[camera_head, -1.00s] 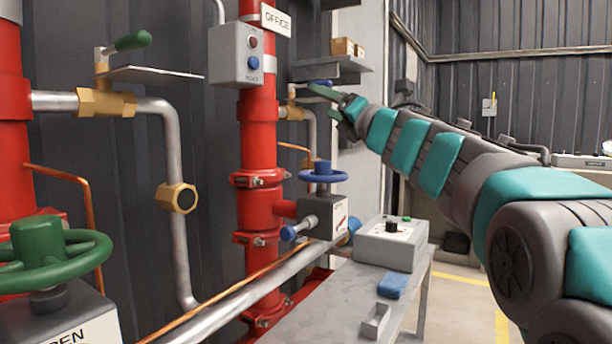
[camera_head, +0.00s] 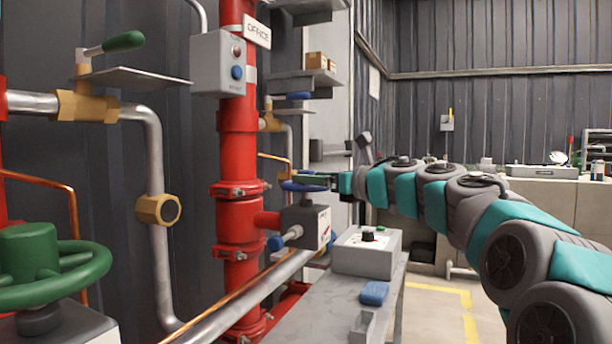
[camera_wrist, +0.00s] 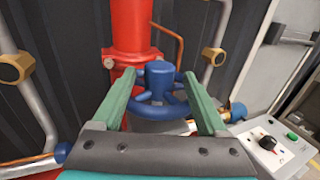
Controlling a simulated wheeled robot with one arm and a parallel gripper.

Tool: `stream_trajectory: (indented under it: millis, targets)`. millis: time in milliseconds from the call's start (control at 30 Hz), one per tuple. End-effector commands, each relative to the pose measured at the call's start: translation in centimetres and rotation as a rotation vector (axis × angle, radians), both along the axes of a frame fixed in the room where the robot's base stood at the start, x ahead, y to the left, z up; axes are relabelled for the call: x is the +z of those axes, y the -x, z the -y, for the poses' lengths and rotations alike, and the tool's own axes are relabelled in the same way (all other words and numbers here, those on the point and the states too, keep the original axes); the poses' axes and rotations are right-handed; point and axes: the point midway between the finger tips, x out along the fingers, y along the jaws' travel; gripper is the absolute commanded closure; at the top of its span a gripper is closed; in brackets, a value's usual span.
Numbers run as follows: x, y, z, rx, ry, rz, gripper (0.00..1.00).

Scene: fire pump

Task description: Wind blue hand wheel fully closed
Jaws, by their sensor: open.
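The blue hand wheel (camera_head: 301,186) sits on top of a grey valve box (camera_head: 308,224) beside the red riser pipe. In the wrist view the blue hand wheel (camera_wrist: 150,105) with its raised round hub is straight ahead. My gripper (camera_head: 315,180) is at the wheel's height, at its right side in the head view. In the wrist view my gripper (camera_wrist: 160,90) is open, with one green finger on each side of the wheel's hub and over its rim. I cannot tell whether the fingers touch the rim. Part of the wheel is hidden behind the fingers.
A grey control box (camera_head: 366,252) with a dark knob and green button stands on the bench just below my arm. A blue block (camera_head: 374,293) lies in front of it. A green hand wheel (camera_head: 42,265) is at the left. The red riser (camera_head: 238,150) stands behind the wheel.

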Motion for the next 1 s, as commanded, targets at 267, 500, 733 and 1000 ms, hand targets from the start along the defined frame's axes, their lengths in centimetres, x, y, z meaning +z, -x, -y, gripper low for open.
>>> stream_trajectory:
  millis: [267, 500, 733, 1000]
  targets:
    - [0.2, -1.5, -1.8, 0.000, -0.001, 0.003, 0.24]
    - [0.2, -1.6, -1.9, 0.000, -0.001, 0.002, 0.24]
    - [0.2, -1.6, -1.9, 0.000, -0.001, 0.002, 0.44]
    - [0.2, -1.6, -1.9, -0.001, -0.001, 0.002, 0.75]
